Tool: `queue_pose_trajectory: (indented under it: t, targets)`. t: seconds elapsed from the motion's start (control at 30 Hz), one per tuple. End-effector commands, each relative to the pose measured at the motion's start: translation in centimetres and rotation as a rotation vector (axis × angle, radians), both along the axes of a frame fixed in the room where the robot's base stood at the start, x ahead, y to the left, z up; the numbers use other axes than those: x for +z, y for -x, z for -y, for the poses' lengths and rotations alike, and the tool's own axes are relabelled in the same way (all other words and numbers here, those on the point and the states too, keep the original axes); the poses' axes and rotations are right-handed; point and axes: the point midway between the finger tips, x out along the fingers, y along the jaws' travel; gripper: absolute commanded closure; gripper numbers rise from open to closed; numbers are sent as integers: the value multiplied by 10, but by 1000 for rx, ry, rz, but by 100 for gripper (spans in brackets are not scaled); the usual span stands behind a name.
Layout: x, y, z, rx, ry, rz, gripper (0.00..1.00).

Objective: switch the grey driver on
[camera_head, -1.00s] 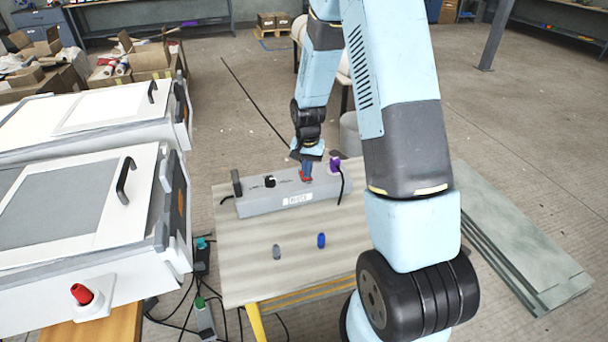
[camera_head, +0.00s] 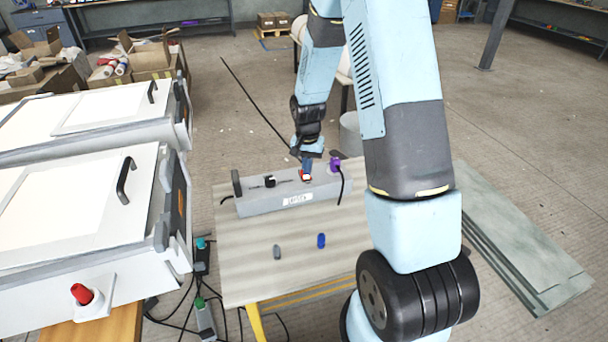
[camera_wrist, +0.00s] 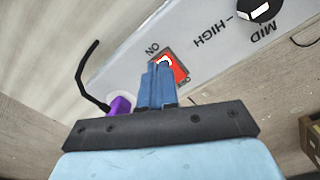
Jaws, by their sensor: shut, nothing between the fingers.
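The grey driver (camera_head: 250,205) is a long box lying on a light wooden board, with a white label on its front. Its red rocker switch (camera_head: 306,178) is on top, right of a black knob (camera_head: 270,181). My gripper (camera_head: 306,169) points down at the switch, shut and empty. In the wrist view the blue fingertips (camera_wrist: 158,68) touch or nearly touch the red switch (camera_wrist: 178,66), beside the "ON" mark, and hide part of it. A bright white patch shows on the switch. A purple plug (camera_head: 335,163) sits at the driver's right end.
Two white lidded units (camera_head: 75,215) stand on the left; the near one's panel is bright white. A grey piece (camera_head: 277,252) and a blue piece (camera_head: 321,240) lie on the board (camera_head: 300,275). Cables hang at its left edge.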

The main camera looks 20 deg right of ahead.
Motion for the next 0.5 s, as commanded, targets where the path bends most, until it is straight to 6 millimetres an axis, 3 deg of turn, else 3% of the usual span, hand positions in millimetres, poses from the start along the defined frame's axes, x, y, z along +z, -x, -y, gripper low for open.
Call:
queue_pose_trajectory:
  t: [0.5]
  targets:
    - [34, 0, 0, 0, 0, 1, 100]
